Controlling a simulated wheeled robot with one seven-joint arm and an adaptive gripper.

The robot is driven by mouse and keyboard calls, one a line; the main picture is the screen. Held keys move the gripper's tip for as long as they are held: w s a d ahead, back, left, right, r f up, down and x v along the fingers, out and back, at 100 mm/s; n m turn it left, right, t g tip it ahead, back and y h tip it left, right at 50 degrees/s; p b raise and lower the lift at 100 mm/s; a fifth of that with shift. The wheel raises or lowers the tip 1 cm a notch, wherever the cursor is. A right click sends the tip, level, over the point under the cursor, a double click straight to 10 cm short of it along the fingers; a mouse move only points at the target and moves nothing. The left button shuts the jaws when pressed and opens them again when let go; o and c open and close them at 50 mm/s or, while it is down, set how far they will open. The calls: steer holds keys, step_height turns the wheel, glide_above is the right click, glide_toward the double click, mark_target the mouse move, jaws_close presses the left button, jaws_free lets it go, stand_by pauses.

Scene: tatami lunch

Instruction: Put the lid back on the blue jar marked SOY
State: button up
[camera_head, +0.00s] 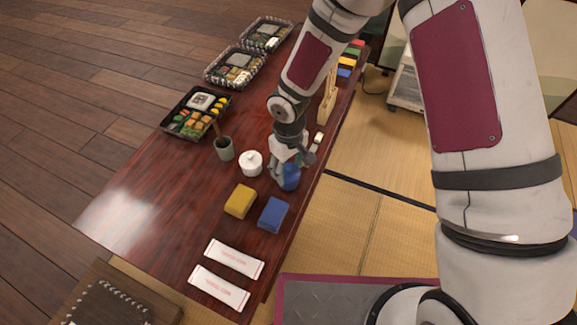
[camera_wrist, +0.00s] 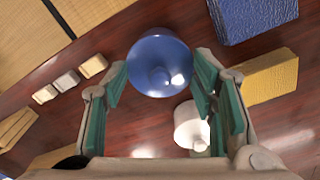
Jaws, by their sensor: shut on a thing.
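A glossy blue round lid with a knob (camera_wrist: 160,75) lies between my two green-padded fingers in the wrist view. My gripper (camera_wrist: 160,84) is shut on it at its sides. In the head view my gripper (camera_head: 283,163) points down at the blue jar (camera_head: 290,178), near the table's right edge. The lid covers the jar in the wrist view, and my fingers partly cover the jar's top in the head view. I cannot tell whether the lid touches the jar's rim. No SOY marking is readable.
A white lidded pot (camera_head: 250,163) stands close left of the jar. A yellow block (camera_head: 240,201) and blue block (camera_head: 273,214) lie nearer. A grey-green cup (camera_head: 224,149) and bento box (camera_head: 196,113) stand farther left. Small pale blocks (camera_wrist: 67,81) lie beyond the jar.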

stand_by(0.9)
steer(key=o, duration=1.6)
steer(key=shift+r, duration=0.1)
steer(key=shift+r+p, duration=2.55)
steer(key=shift+r, duration=0.85)
jaws_close()
steer(key=shift+f+b, duration=0.3)
steer(key=shift+f, duration=0.05)
